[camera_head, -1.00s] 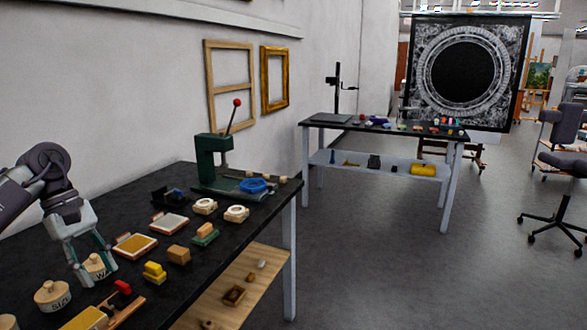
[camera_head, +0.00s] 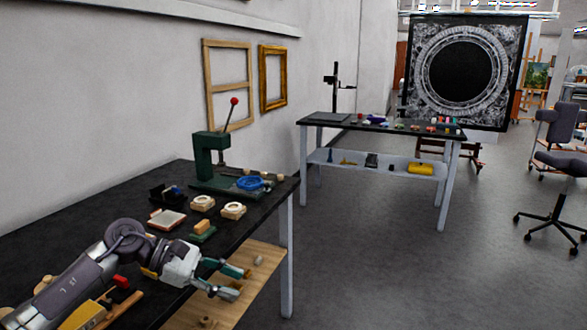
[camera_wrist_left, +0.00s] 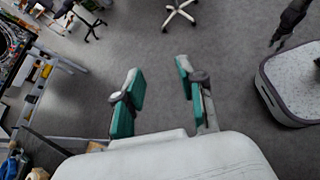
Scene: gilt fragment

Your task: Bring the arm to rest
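My left gripper (camera_head: 243,281) reaches in from the lower left of the head view, over the front edge of the near black table (camera_head: 60,236). Its two green-padded fingers point right and stand apart with nothing between them. In the left wrist view the gripper (camera_wrist_left: 160,92) also shows spread, empty fingers above the grey floor. My left arm covers some of the items on the table. My right gripper is not seen.
A green press (camera_head: 213,165) with a red-knobbed lever stands at the table's back. Two round-topped pale blocks (camera_head: 202,203) and a blue coil (camera_head: 249,183) lie near it. A wooden lower shelf (camera_head: 235,290) is under the gripper. Open floor (camera_head: 380,260) lies to the right.

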